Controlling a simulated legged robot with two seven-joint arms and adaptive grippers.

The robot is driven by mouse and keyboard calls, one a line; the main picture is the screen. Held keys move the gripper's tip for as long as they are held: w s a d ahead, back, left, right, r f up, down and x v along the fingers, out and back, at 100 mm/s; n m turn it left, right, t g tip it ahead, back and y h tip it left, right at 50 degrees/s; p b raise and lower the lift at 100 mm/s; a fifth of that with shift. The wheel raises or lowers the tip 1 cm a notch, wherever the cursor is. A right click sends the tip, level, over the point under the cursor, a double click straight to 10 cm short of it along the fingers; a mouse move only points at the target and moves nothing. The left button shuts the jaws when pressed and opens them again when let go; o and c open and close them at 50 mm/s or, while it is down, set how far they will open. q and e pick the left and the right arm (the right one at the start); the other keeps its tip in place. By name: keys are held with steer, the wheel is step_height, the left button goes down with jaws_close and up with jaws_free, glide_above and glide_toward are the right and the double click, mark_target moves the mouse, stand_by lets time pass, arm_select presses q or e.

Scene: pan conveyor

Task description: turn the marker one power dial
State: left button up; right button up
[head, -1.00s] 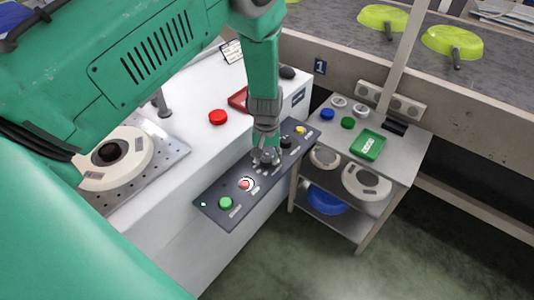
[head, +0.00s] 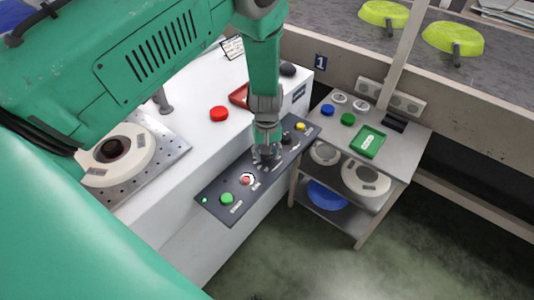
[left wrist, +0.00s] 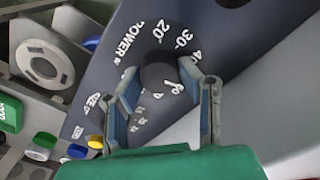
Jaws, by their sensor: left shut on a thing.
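The dark control panel (head: 222,190) lies along the front edge of the white machine. Its black power dial (left wrist: 158,74) shows in the left wrist view, beside printed "POWER" lettering and numbers such as 20, 30 and 40. My left gripper (head: 267,153) points down at the panel and is shut on this dial, one finger on each side. In the head view the gripper mostly hides the dial. My right gripper is not in view.
The panel also has a green button (head: 227,199), a red button (head: 246,179), a second black dial (head: 286,138) and a yellow button (head: 300,127). A red round object (head: 219,114) sits on the machine. A grey cart (head: 410,150) stands close on the right.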

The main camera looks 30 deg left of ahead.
arm_select(q)
steer(key=o, duration=1.1)
steer(key=shift+s+d+f, duration=0.2)
steer(key=shift+s+f, duration=0.05)
steer(key=shift+s, duration=0.1)
steer(key=shift+o, duration=0.2)
steer(key=shift+w+r, duration=0.1)
steer(key=shift+w, duration=0.1)
steer(key=shift+r, duration=0.25)
step_height(320, 180, up, 11)
steer(key=shift+r, duration=0.15)
